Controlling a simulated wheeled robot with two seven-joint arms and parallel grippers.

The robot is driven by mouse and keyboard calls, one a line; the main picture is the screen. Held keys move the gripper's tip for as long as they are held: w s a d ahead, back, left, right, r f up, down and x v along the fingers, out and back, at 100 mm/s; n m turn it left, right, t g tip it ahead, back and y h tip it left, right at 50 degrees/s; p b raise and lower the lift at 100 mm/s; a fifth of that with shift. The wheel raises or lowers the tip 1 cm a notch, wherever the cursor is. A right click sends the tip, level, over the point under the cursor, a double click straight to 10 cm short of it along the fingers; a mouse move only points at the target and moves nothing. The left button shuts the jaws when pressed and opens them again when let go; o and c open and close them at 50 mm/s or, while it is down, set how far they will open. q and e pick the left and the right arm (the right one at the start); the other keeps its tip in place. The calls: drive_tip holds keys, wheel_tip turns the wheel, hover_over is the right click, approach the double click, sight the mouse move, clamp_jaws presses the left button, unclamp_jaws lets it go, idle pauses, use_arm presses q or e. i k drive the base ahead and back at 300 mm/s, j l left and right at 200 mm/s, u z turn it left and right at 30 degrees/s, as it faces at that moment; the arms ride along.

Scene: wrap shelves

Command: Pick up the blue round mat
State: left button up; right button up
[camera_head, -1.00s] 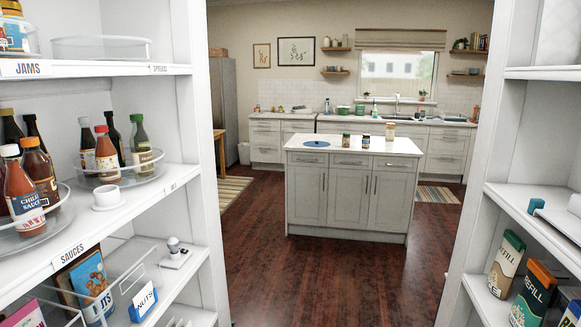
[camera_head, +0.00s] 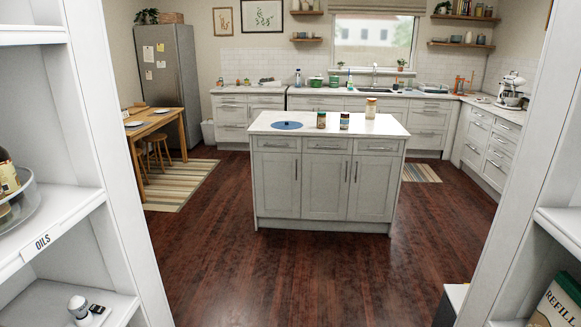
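The blue round mat (camera_head: 287,125) lies flat on the left part of the white island top (camera_head: 268,116), in the kitchen ahead of me. A small jar with a green lid (camera_head: 321,120) stands to its right, apart from it. Neither of my grippers shows in the head view, so their state is hidden.
White pantry shelves stand close on the left (camera_head: 62,220) and right (camera_head: 562,222), with an opening between them. Dark wood floor (camera_head: 300,270) is clear up to the island. A dark jar (camera_head: 344,121) and a taller jar (camera_head: 371,108) share the island top. A wooden table (camera_head: 160,122) stands at the left.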

sight(284, 125)
drive_tip(key=i, duration=1.65)
drive_tip(key=i+j, duration=0.1)
drive_tip(key=i, duration=1.6)
drive_tip(key=i+z, duration=0.1)
drive_tip(key=i, duration=1.55)
